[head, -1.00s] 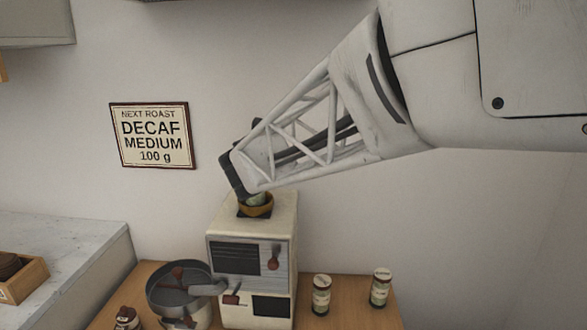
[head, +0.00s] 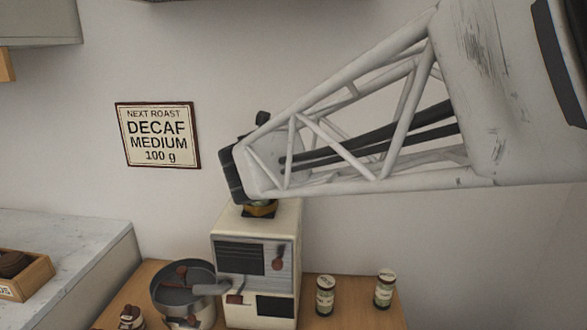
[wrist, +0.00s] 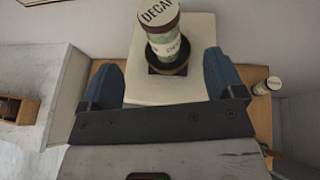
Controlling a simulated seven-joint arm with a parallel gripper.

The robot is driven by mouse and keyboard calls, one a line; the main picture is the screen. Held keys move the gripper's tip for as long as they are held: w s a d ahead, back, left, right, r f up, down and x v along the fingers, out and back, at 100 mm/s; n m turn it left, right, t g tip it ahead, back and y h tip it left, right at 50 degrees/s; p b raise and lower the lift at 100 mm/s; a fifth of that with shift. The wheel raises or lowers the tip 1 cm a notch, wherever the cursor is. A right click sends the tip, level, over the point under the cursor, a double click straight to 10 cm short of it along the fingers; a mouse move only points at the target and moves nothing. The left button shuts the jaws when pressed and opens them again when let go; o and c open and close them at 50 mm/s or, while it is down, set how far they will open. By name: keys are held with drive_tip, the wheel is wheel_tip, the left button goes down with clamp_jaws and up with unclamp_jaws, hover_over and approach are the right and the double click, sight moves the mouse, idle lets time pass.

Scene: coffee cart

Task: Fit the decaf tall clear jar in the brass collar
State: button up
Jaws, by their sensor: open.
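The decaf jar (wrist: 168,40) is a clear jar with a pale green label and a white lid reading DECAF. It stands in the brass collar (wrist: 181,68) on top of the cream machine (wrist: 140,88); whether it is fully seated I cannot tell. In the head view the collar (head: 262,210) shows just below my gripper, and the jar is mostly hidden. My gripper (wrist: 160,66) is open, its two blue fingers apart on either side of the collar and clear of the jar.
Two more labelled jars (head: 325,295) (head: 384,288) stand on the wooden top right of the machine. A round metal pan (head: 170,290) stands at its left. A wall sign (head: 158,135) reads NEXT ROAST DECAF MEDIUM 100 g. A wooden box (head: 25,278) sits on the left counter.

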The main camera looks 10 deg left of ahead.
idle(0.3)
drive_tip(key=s+d+f+m+g+h, duration=0.2)
drive_tip(key=s+d+m, duration=0.1)
drive_tip(key=d+m, duration=0.5)
drive_tip(key=s+d+f+m+g+h, duration=0.1)
drive_tip(key=s+d+m+h, duration=0.15)
drive_tip(key=d+m, duration=0.45)
drive_tip(key=s+d+f+m+g+h, duration=0.2)
drive_tip(key=s+d+m, duration=0.25)
drive_tip(key=d, duration=0.65)
drive_tip(key=s+d+f+m+g+y, duration=0.1)
drive_tip(key=s+d+f+m+g, duration=0.1)
drive_tip(key=s+m, duration=0.4)
drive_tip(key=s+d+f+m+g+y, duration=0.1)
drive_tip(key=s+d+f+m+g, duration=0.1)
drive_tip(key=s+m, duration=0.4)
drive_tip(key=s+d+f+m+g+y, duration=0.1)
drive_tip(key=s+d+f+m+y, duration=0.1)
drive_tip(key=s+m, duration=0.5)
wheel_tip(320, 180, down, 2)
drive_tip(key=shift+s+d+f+g, duration=0.3)
drive_tip(key=shift+d+g, duration=0.1)
drive_tip(key=shift+d, duration=0.2)
